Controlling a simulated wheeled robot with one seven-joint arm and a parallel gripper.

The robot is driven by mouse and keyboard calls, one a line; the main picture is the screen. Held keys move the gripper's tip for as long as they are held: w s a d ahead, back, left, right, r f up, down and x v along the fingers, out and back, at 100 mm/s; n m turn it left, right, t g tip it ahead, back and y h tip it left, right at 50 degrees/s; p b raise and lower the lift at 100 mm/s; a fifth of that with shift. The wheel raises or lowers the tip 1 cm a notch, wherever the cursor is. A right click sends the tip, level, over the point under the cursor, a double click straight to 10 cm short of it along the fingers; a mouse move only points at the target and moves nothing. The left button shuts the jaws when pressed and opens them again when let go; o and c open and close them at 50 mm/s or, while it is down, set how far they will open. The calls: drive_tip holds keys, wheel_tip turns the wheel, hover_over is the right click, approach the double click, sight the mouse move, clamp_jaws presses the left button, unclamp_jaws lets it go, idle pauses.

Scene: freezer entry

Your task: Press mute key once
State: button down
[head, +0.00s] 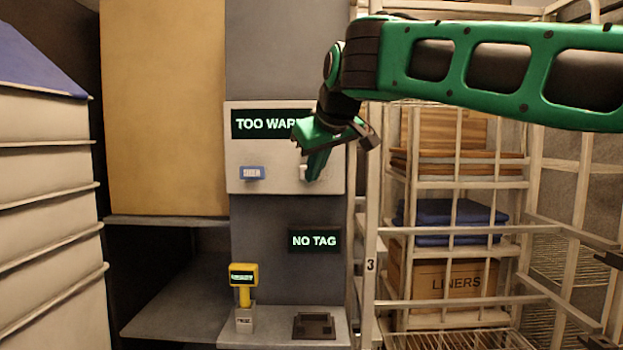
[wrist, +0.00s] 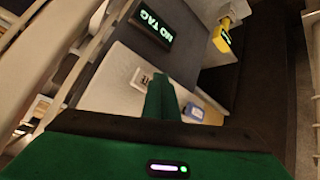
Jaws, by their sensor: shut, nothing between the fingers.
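A pale wall panel (head: 240,148) carries a lit display (head: 262,124) reading "TOO WARM", its right end covered by my gripper. Below it are a blue key (head: 252,173) on the left and a small white key (head: 304,172) on the right. The labels are too small to read surely, so I cannot tell which is the mute key. My gripper (head: 313,176) is shut and empty, its tip beside the white key. In the wrist view its fingers (wrist: 160,92) point at the panel between the white key (wrist: 142,79) and the blue key (wrist: 194,112). I cannot tell whether they touch anything.
A "NO TAG" display (head: 314,240) is below the panel. A yellow handheld device (head: 243,280) stands in a holder on the ledge, left of a dark tray (head: 314,326). A wire rack (head: 370,240) with boxes and blue cloths stands close on the right.

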drive_tip(key=shift+w, duration=0.75)
idle(0.8)
idle(0.4)
drive_tip(key=shift+s, duration=0.9)
drive_tip(key=shift+s, duration=0.1)
drive_tip(key=shift+s+a, duration=0.1)
drive_tip(key=shift+s, duration=2.35)
